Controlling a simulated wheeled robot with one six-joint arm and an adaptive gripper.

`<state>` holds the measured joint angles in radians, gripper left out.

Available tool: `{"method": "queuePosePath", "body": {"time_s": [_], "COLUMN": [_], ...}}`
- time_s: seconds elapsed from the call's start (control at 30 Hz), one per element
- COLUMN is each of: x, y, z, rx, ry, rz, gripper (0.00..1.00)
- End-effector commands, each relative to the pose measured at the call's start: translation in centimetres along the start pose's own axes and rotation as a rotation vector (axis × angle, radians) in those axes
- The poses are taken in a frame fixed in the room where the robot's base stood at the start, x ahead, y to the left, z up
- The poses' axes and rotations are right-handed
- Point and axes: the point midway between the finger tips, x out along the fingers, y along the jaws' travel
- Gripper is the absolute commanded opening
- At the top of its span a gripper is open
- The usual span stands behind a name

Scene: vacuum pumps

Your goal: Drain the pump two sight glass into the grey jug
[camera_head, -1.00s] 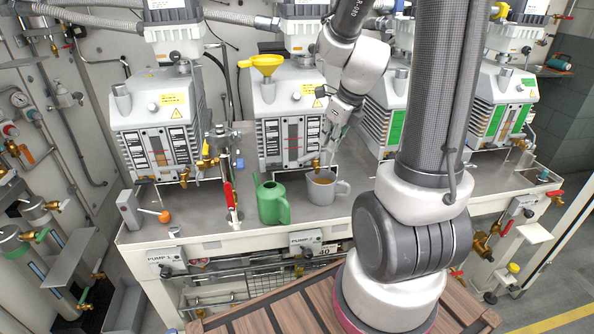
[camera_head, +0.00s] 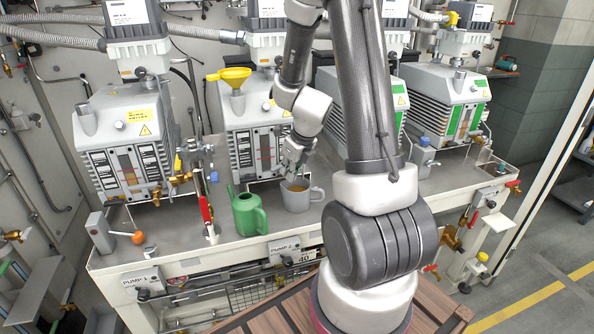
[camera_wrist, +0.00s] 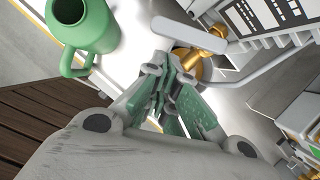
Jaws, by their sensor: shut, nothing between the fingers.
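Pump two (camera_head: 246,112) is the grey unit with the yellow funnel (camera_head: 236,75) on top. Its sight glass (camera_head: 265,147) is the narrow brownish strip on the front face; its level is too small to read. The grey jug (camera_head: 297,202) stands upright on the bench below that face, with amber-brown liquid (camera_head: 297,187) visible inside. My gripper (camera_head: 290,168) is shut and empty, just above the jug at the pump's lower front. In the wrist view my fingers (camera_wrist: 165,75) are beside a brass drain fitting (camera_wrist: 190,65) and a pale rounded bar (camera_wrist: 190,34); contact cannot be told.
A green watering can (camera_head: 249,213) stands just left of the jug; it also shows in the wrist view (camera_wrist: 92,22). A red-handled valve post (camera_head: 208,208) and an orange-knobbed lever (camera_head: 137,238) are farther left. Pump one (camera_head: 125,135) stands left. The bench front edge is close.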

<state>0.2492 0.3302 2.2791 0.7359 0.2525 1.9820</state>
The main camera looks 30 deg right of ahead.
Motion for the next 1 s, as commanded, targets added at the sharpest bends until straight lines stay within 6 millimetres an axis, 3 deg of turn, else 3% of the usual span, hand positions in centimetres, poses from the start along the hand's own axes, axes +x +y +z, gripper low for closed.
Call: {"method": "queuePosePath", "body": {"time_s": [0.2,1.0], "x": [0.38,0.34], "y": [0.03,0.04], "z": [0.95,0.94], "rx": [0.0,0.0], "ry": [0.0,0.0], "rz": [0.001,0.001], "gripper": [0.0,0.0]}}
